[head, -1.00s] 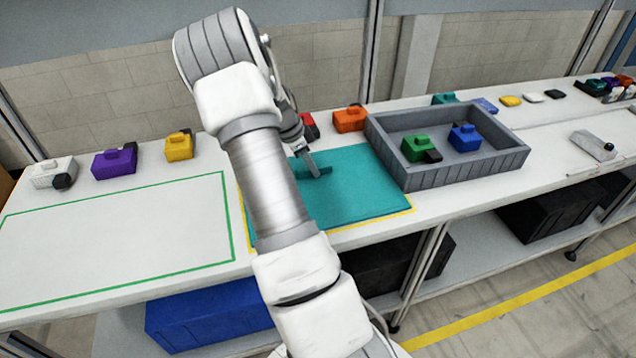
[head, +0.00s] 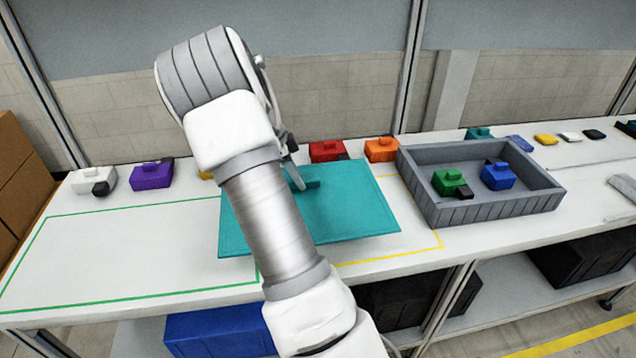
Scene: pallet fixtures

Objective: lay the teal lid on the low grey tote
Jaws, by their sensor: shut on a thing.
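The teal lid (head: 345,210) is a flat rectangular panel with a small handle near its middle. My gripper (head: 300,186) is shut on that handle and holds the lid above the bench, slightly tilted, over the yellow outline and the right edge of the green one. My arm covers part of the lid and gripper. The low grey tote (head: 490,212) stands open on the bench to the right of the lid. A green block (head: 449,182) with a black part and a blue block (head: 497,176) lie inside it.
White (head: 90,180), purple (head: 150,174), red (head: 325,151) and orange (head: 381,149) blocks line the back of the bench; a yellow one is mostly behind my arm. The green-outlined area (head: 130,245) is bare. More small items lie right of the tote.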

